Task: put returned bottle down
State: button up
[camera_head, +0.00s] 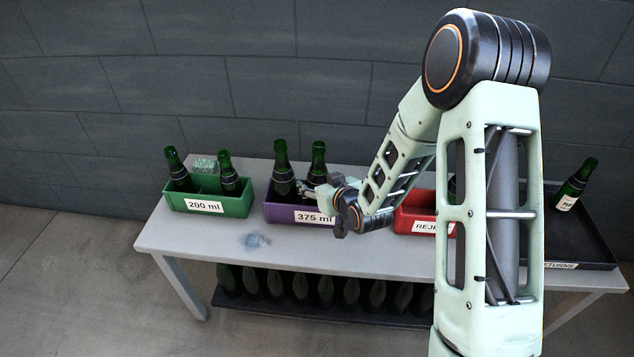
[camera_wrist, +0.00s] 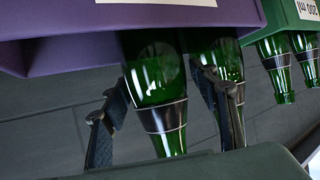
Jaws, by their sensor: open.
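A purple bin (camera_head: 272,212) marked "375 ml" holds two dark green bottles, a left one (camera_head: 283,172) and a right one (camera_head: 318,158). My gripper (camera_head: 311,188) is at the bin's right part, low by the right bottle. In the wrist view, where the scene appears upside down, the gripper (camera_wrist: 164,98) is open. Its fingers stand on either side of the right bottle (camera_wrist: 152,70), with a gap on the left; contact on the right is unclear. The left bottle (camera_wrist: 212,55) is partly behind the right finger. The bottles' bases are hidden by the bin wall.
A green "200 ml" bin (camera_head: 235,208) with two bottles stands left. A red reject bin (camera_head: 408,212), partly behind my arm, stands right. A black returns tray (camera_head: 590,240) at far right holds a labelled bottle (camera_head: 572,188). The table front (camera_head: 215,245) is mostly clear.

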jog(key=shift+r+p, duration=0.65)
jog(key=p+v, duration=0.2)
jog(key=v, duration=1)
jog(key=shift+s+a+f, duration=0.1)
